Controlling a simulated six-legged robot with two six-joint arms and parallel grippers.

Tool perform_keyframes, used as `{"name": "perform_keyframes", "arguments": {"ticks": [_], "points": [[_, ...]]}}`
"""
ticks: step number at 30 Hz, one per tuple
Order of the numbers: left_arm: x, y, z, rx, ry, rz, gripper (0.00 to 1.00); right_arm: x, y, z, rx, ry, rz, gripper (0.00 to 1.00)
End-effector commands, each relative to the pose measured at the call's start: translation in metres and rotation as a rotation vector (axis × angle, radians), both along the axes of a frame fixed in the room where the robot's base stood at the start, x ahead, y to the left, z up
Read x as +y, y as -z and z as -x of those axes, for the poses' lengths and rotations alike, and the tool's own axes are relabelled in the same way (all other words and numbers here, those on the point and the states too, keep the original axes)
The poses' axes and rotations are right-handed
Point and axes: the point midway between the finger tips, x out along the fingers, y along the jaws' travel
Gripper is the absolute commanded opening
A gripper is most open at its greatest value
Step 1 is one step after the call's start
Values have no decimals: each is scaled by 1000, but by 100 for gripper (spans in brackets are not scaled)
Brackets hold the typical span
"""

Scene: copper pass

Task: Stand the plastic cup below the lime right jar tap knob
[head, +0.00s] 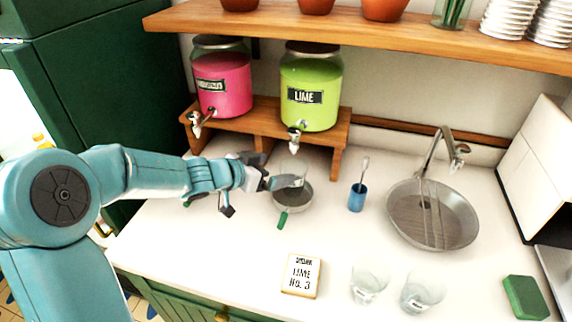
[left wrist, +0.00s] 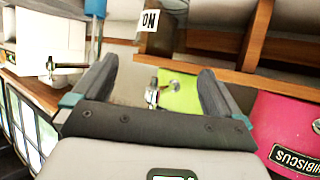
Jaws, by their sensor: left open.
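The lime jar (head: 311,90) stands on the wooden stand, its tap (head: 294,138) over the stand's front edge. In the left wrist view the lime jar (left wrist: 182,92) and its tap (left wrist: 153,95) show between the fingers. My left gripper (head: 283,182) is open in front of the stand, a little below the lime tap. A faint clear cup (head: 294,167) shows right by its fingers; I cannot tell whether they touch it. Two more clear labelled cups (head: 368,281) (head: 422,291) stand at the front right. I cannot tell which is plastic. My right gripper is out of view.
A pink hibiscus jar (head: 222,85) stands left of the lime one. A round metal pan with a green handle (head: 293,197) lies just beside my gripper. A blue holder (head: 357,198), sink (head: 432,215), card (head: 301,275) and green sponge (head: 525,298) are on the counter.

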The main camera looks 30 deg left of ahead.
Motion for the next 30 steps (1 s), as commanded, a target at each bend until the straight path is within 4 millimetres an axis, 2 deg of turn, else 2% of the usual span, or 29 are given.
{"name": "perform_keyframes", "arguments": {"ticks": [3, 9, 30], "points": [[7, -11, 19, 1, -3, -2, 100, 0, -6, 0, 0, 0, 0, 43], [10, -16, 33, 1, 0, -1, 100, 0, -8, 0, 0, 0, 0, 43], [10, -16, 34, 1, 1, -1, 100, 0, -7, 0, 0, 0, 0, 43]]}}
